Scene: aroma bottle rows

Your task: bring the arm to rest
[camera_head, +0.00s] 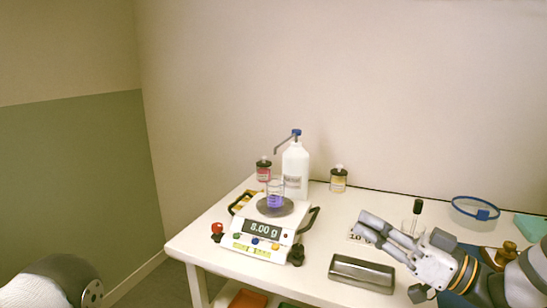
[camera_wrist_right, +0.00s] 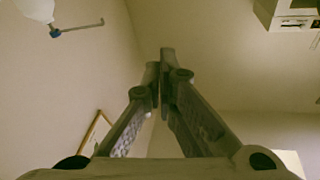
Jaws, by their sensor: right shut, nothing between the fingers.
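My right gripper (camera_head: 362,226) reaches in from the right over the table, its fingers pointing left, and is shut and empty. In the right wrist view its closed fingers (camera_wrist_right: 165,75) meet with nothing between them. Only a white and grey piece of my left arm shows at the bottom left; its gripper is out of the picture. A scale (camera_head: 262,243) reading 8.00 g stands to the left of my right gripper, apart from it. A glass with purple liquid (camera_head: 275,197) stands on the scale's round pan.
A white wash bottle (camera_head: 295,172), a pink-labelled bottle (camera_head: 263,171) and a yellow-labelled bottle (camera_head: 338,180) stand behind. A blue-rimmed bowl (camera_head: 474,211) is at the right.

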